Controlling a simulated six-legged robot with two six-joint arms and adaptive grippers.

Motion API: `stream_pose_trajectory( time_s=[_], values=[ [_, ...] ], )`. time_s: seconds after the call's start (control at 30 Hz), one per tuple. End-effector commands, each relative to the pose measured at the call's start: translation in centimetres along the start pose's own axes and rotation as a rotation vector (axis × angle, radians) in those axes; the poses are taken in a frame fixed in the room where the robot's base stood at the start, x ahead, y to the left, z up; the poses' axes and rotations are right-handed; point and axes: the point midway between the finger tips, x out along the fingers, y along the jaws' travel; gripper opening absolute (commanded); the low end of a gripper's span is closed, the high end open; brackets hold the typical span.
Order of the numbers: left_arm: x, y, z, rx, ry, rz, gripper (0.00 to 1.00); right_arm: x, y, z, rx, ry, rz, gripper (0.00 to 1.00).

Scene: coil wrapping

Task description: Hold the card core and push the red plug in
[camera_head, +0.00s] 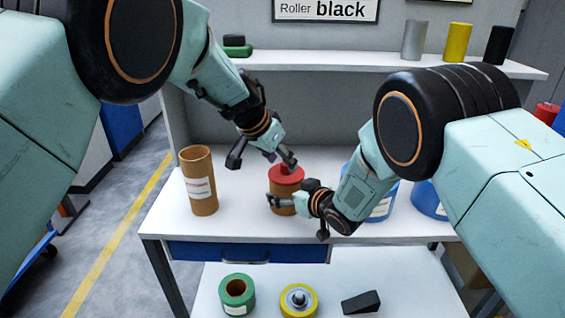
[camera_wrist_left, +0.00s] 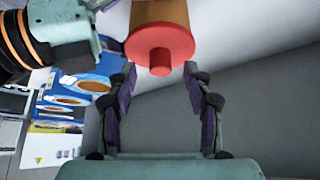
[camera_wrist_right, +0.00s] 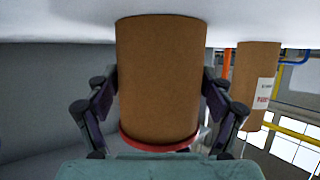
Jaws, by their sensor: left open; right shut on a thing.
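The card core (camera_head: 283,201) is a short brown tube standing on the white table. The red plug (camera_head: 286,174) sits on its top end, with a small knob in the middle; how deep it sits is hard to tell. My right gripper (camera_head: 284,203) is shut on the card core, one finger on each side, as the right wrist view (camera_wrist_right: 160,90) shows. My left gripper (camera_head: 262,163) is open and empty, just above and left of the plug. In the left wrist view the plug (camera_wrist_left: 160,45) lies just beyond the open fingers (camera_wrist_left: 165,90).
A taller card tube (camera_head: 199,181) with a label stands on the table to the left. Blue-and-white rolls (camera_head: 430,198) stand at the right, partly behind my right arm. A lower shelf holds a green roll (camera_head: 237,294), a yellow roll (camera_head: 298,300) and a black wedge (camera_head: 361,302).

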Motion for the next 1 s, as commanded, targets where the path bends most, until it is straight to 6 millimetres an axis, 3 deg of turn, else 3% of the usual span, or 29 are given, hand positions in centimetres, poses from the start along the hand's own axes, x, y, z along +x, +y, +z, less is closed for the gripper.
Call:
stream_pose_trajectory(
  time_s=[0.3, 0.5, 1.0],
  values=[
    [-6.5, -0.1, -0.1, -0.001, 0.003, -0.002, 0.51, 0.0, 0.0, 0.1, 0.000, -0.001, 0.000, 0.48],
    [-9.2, 0.0, -0.1, 0.000, 0.002, -0.001, 0.51, 0.0, 0.0, 0.0, 0.000, -0.001, 0.000, 0.48],
    [-10.0, 0.0, 0.0, 0.000, 0.001, -0.001, 0.51, 0.0, 0.0, 0.0, 0.000, 0.000, 0.000, 0.48]
  ],
)
